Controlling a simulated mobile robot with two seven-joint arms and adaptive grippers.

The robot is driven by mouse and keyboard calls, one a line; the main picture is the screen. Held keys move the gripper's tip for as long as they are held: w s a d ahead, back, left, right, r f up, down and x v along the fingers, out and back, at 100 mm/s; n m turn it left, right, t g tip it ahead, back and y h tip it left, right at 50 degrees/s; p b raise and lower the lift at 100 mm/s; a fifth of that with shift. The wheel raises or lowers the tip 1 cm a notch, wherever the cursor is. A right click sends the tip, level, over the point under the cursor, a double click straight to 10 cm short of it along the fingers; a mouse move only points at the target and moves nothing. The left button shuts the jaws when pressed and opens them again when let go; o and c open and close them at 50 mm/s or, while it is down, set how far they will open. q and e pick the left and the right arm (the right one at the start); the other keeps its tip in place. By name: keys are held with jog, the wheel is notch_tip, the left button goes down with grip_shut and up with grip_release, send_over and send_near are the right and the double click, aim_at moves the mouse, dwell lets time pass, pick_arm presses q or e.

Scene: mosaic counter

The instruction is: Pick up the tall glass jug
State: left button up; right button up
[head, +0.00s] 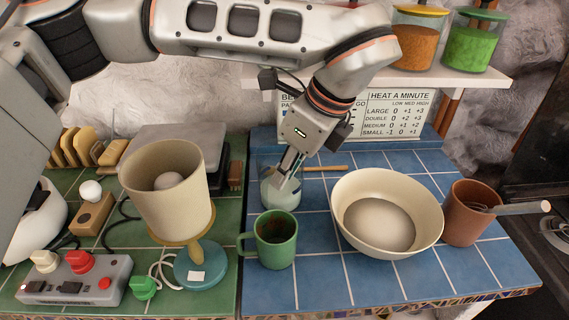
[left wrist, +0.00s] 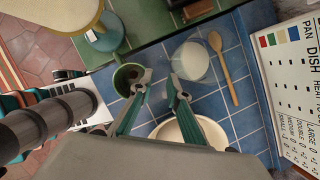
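The tall glass jug (head: 281,196) stands on the blue tiles behind the green mug, clear and pale. Its upper part is partly hidden by my left gripper (head: 285,178) in the head view. In the left wrist view the jug (left wrist: 191,62) shows from above as a round glass shape beyond the fingertips. My left gripper (left wrist: 159,82) has its two fingers apart with nothing clearly between them. One finger's tip overlaps the jug's near edge in that view; I cannot tell if they touch. My right gripper is not in view.
The green mug (head: 275,243) stands close in front of the jug, and a cream bowl (head: 351,213) to its right. A wooden spoon (left wrist: 224,62) lies beside the jug. A brown pot (head: 468,224) stands far right. A cream lamp-like cup (head: 152,203) stands left.

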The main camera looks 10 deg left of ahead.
aim_at(266, 202)
pick_arm(q)
jog(key=p+x, duration=0.1)
jog(key=x, duration=0.6)
jog(key=shift+a+f, duration=0.1)
jog(key=shift+a, duration=0.15)
jog(key=p+x, duration=0.1)
jog(key=x, duration=0.2)
jog(key=shift+a+f, duration=0.2)
jog(key=shift+w+a+f, duration=0.1)
jog(key=shift+f, duration=0.3)
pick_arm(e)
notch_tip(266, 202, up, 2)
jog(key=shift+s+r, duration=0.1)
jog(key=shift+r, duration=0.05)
pick_arm(q)
jog(key=shift+r, duration=0.1)
grip_shut()
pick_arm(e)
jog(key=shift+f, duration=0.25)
